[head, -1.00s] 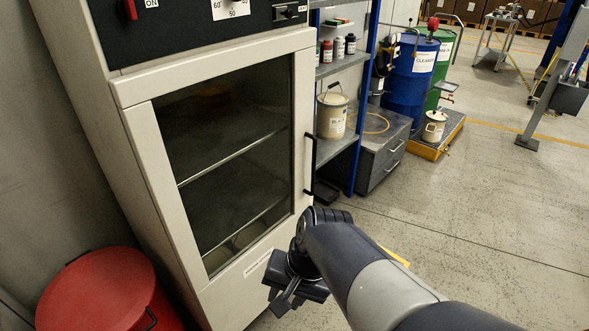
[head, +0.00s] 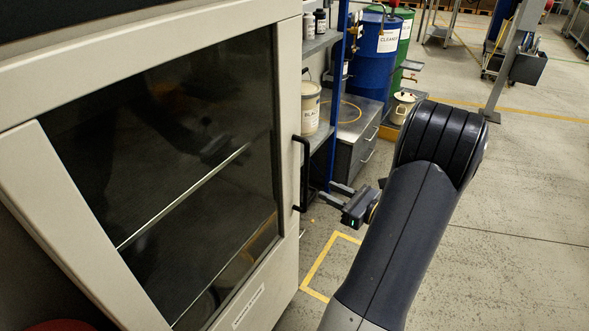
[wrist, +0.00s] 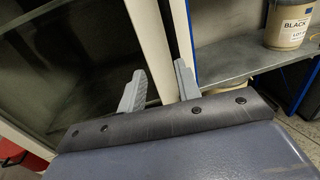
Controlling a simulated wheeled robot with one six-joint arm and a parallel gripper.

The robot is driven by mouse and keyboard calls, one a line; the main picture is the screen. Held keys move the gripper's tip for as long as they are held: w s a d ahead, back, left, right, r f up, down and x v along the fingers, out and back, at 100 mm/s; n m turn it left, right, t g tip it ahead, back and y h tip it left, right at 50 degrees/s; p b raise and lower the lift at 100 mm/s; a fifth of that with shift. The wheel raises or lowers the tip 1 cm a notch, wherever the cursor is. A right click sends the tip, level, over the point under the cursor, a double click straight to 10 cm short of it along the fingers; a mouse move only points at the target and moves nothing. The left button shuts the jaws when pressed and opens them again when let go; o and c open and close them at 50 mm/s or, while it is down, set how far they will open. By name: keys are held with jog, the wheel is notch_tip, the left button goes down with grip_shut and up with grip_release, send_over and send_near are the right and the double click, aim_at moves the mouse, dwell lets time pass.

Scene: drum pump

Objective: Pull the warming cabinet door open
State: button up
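The warming cabinet door (head: 288,110) has a cream frame around a dark glass window and looks shut. Its black vertical bar handle (head: 305,174) is on the right edge. My gripper (head: 327,191) is just right of the handle's lower part, with its fingers pointing left towards it. The fingers are apart and empty, and a small gap to the handle shows. In the wrist view my gripper (wrist: 160,68) has its two fingers spread in front of the pale door frame (wrist: 148,35). The handle cannot be made out there.
A shelf rack with a blue post (head: 338,85) and a paint bucket (head: 311,108) stands close behind the handle. A grey drawer unit (head: 362,140) and blue drum (head: 378,55) are beyond. The floor to the right is mostly clear.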

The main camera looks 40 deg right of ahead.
aim_at(308, 175)
jog(key=shift+m+t+h, duration=0.3)
jog(key=shift+m+h, duration=0.1)
jog(key=shift+m, duration=0.1)
jog(key=w, duration=1)
jog(key=shift+w+a+f+p, duration=0.2)
jog(key=shift+w+p, duration=0.05)
jog(key=shift+p, duration=0.1)
grip_shut()
